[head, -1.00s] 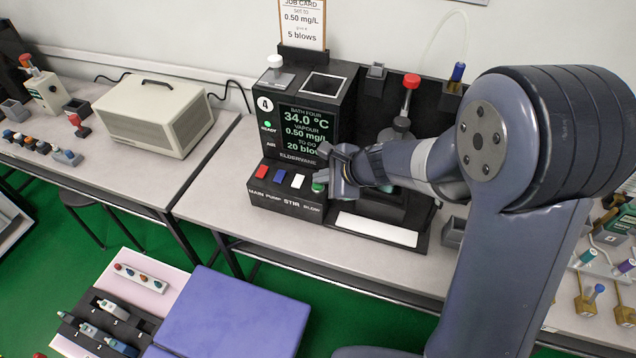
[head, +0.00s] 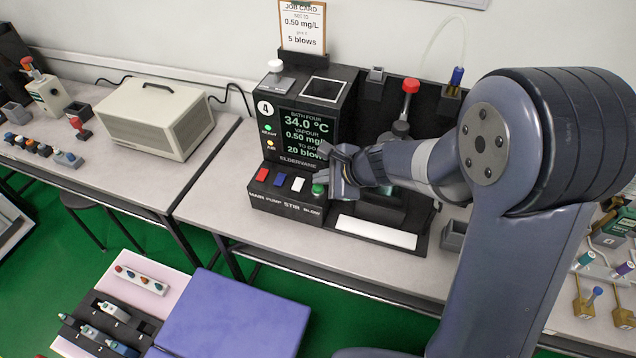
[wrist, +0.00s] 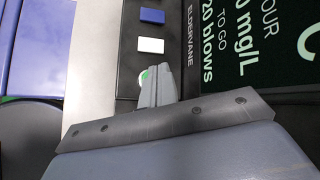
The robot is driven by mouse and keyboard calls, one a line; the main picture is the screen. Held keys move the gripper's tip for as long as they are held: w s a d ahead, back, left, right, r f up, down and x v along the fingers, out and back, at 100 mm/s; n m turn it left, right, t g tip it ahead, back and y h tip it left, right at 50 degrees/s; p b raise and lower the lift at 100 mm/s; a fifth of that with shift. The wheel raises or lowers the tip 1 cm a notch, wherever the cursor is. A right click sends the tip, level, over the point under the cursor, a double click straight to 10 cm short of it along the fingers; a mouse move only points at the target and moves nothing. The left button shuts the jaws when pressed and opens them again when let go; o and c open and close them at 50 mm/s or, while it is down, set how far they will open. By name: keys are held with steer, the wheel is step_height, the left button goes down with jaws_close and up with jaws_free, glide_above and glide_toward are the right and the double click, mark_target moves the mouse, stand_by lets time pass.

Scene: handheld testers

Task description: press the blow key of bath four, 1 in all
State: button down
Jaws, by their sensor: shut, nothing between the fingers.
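The bath four tester (head: 345,100) is a black unit whose screen (head: 304,130) reads 34.0 °C, 0.50 mg/L and 20 blows to go. Its front panel has a red main key (head: 262,174), a blue pump key (head: 279,179), a white stir key (head: 298,184) and a green blow key (head: 319,189). My gripper (head: 333,174) is shut and empty, just above and beside the green key. In the wrist view the fingers (wrist: 158,88) partly hide the green key (wrist: 145,75); contact cannot be told. The amber AIR lamp (head: 270,143) is lit.
A job card (head: 302,27) above the unit reads 0.50 mg/L and 5 blows. A red-capped part (head: 411,86) and a blue-capped tube (head: 457,76) stand behind my arm. A white strip (head: 376,232) lies right of the keys. A beige box (head: 153,113) stands left.

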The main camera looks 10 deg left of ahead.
mark_target(322, 190)
steer(key=shift+r, duration=0.3)
step_height(322, 190, up, 5)
steer(key=p, duration=0.4)
steer(key=shift+f, duration=0.1)
steer(key=shift+s, duration=0.1)
stand_by(0.8)
